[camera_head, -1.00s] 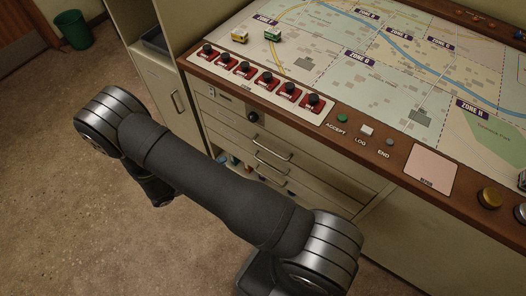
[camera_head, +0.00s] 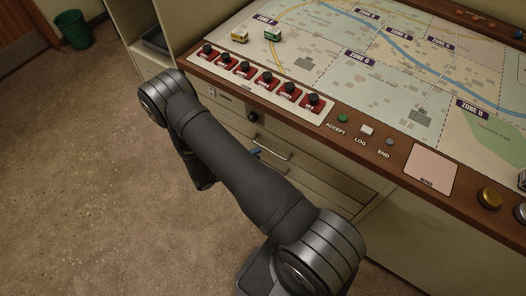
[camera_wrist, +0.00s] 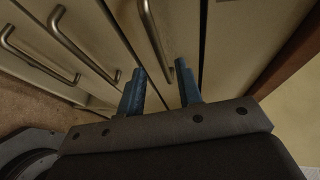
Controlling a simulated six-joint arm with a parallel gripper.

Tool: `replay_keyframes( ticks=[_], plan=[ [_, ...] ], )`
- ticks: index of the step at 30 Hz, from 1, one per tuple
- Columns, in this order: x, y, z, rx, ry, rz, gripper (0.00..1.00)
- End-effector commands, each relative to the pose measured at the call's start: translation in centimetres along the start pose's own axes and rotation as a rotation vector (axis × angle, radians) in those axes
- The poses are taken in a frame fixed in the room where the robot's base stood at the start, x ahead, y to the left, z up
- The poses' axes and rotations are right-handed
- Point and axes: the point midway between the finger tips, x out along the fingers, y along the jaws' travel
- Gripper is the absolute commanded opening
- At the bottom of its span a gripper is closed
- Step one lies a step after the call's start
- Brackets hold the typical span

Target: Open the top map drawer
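The top map drawer (camera_head: 310,161) is the upper drawer front under the wooden console edge, and it looks shut. Its metal bar handle (camera_head: 274,146) also shows in the wrist view (camera_wrist: 152,32), at the top centre. My gripper (camera_wrist: 158,80) has two blue fingers, apart and with nothing clamped between them. In the wrist view the near end of the top handle lies in line with the gap between the fingers; I cannot tell how deep it sits. In the head view only a bit of blue finger shows beside the handle; my arm hides the rest.
Two lower drawer handles show in the wrist view, one (camera_wrist: 68,45) next to the top one and another (camera_wrist: 30,55) further left. A dark round lock (camera_head: 252,117) sits on the cabinet front. The console's wooden edge (camera_head: 385,172) overhangs the drawers. Open floor lies left.

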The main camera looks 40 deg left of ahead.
Motion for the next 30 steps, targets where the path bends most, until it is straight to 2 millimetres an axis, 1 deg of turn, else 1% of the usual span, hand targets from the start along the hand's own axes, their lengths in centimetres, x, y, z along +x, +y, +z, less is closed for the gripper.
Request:
replay_keyframes(
  ticks=[1, 3, 6, 9, 13, 20, 23, 24, 25, 30],
  plan=[
    [1.0, 0.0, -0.1, -0.001, 0.004, 0.0, 0.32],
    [2.0, 0.0, -0.1, -0.001, 0.003, 0.0, 0.32],
    [3.1, 0.0, 0.0, 0.0, 0.002, 0.0, 0.32],
    [3.9, 0.0, 0.0, 0.001, 0.001, 0.0, 0.32],
    [4.3, 0.0, 0.0, 0.001, 0.0, 0.0, 0.32],
    [4.3, 0.0, 0.0, 0.001, -0.001, 0.0, 0.32],
    [4.3, 0.0, 0.0, 0.001, -0.001, 0.0, 0.15],
    [4.3, 0.0, 0.0, 0.001, -0.001, 0.0, 0.07],
    [4.3, 0.0, 0.0, 0.001, -0.001, 0.0, 0.01],
    [4.3, 0.0, 0.0, 0.001, -0.001, 0.0, 0.0]
  ],
)
